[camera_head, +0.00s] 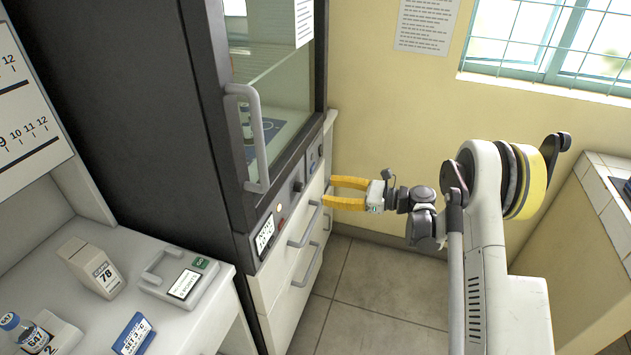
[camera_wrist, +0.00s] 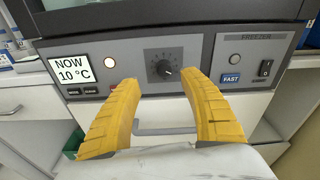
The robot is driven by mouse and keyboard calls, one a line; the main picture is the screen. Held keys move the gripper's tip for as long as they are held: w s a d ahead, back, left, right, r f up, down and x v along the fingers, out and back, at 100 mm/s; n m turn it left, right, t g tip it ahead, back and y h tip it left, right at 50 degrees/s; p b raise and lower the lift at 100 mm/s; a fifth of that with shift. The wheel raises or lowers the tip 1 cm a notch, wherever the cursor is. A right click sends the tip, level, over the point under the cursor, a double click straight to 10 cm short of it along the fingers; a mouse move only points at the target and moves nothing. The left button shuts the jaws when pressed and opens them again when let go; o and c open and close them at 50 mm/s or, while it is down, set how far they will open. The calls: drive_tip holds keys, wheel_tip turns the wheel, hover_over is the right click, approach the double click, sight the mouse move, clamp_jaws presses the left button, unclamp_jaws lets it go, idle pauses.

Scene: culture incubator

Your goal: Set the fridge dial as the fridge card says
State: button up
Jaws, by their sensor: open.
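The fridge dial (camera_wrist: 165,69) is a round black knob on a grey panel, with small marks around it. It also shows side-on in the head view (camera_head: 299,186). The display (camera_wrist: 73,69) left of it reads NOW 10 °C. A blue-and-white card (camera_head: 132,335) on the bench at lower left reads SET 3 °C; its small heading is too blurred to read surely. My gripper (camera_head: 328,192) is open and empty. In the wrist view its yellow fingers (camera_wrist: 160,82) point at the panel, either side of the dial and apart from it.
Drawer handles (camera_head: 305,225) lie below the panel, and the door handle (camera_head: 247,135) juts out above. The floor (camera_head: 375,280) is clear.

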sight(302, 188)
drive_tip(key=shift+m+y, duration=0.6)
drive_tip(key=shift+m, duration=0.1)
drive_tip(key=w+a+f+b, duration=0.1)
drive_tip(key=a, duration=0.1)
drive_tip(key=w+a+b, duration=0.1)
drive_tip(key=a, duration=0.2)
drive_tip(key=w+a+f+b, duration=0.1)
drive_tip(key=a, duration=0.1)
drive_tip(key=shift+w+a+f, duration=0.25)
drive_tip(key=shift+w+f, duration=0.1)
drive_tip(key=shift+w+a+r, duration=0.1)
drive_tip(key=shift+w+a, duration=0.15)
drive_tip(key=shift+a, duration=0.2)
clamp_jaws()
